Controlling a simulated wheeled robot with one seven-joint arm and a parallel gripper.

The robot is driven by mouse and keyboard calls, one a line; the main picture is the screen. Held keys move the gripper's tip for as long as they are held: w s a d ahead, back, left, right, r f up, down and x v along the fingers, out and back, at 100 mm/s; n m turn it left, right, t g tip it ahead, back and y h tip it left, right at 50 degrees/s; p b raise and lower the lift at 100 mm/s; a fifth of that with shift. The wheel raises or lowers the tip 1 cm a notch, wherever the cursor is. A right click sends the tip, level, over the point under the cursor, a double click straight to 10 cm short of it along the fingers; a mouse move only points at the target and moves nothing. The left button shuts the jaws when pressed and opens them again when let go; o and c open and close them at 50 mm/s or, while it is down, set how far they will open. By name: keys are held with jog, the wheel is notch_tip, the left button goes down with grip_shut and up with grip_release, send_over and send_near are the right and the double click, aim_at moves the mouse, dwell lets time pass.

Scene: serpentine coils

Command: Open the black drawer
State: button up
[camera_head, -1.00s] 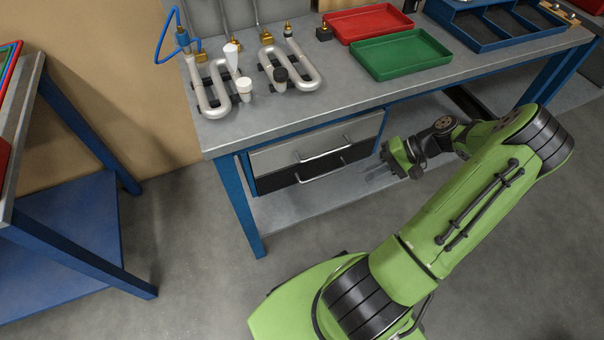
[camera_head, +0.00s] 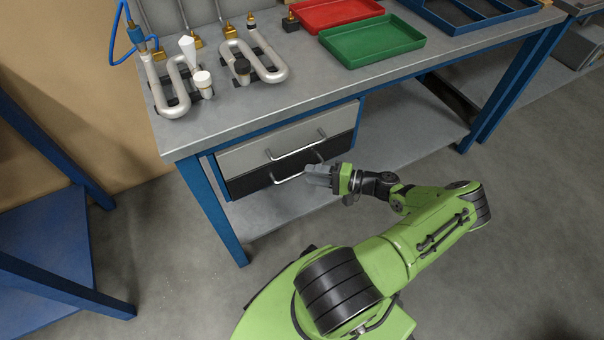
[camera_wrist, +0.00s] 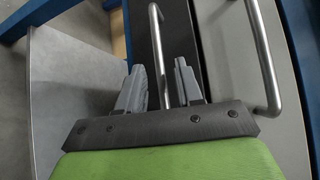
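The black drawer (camera_head: 247,183) is the lower of two drawers under the workbench, below a grey drawer (camera_head: 245,155), and both look shut. Its silver bar handle (camera_head: 290,174) runs across its front. My gripper (camera_head: 312,176) is at the right part of this handle in the head view. In the wrist view, my gripper (camera_wrist: 161,82) is open, with its two grey fingers apart. The black drawer front (camera_wrist: 146,45) shows beyond and between the fingers. Its handle (camera_wrist: 156,15) reaches down between the fingers, and I see no grip on it.
The grey drawer's handle (camera_wrist: 264,55) is close to the right of my gripper in the wrist view. The bench's blue leg (camera_head: 212,213) stands left of the drawers. A lower shelf (camera_head: 405,130) lies right of them. The floor in front is clear.

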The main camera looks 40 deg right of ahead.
aim_at(302, 173)
jog(key=x, duration=0.4)
grip_shut()
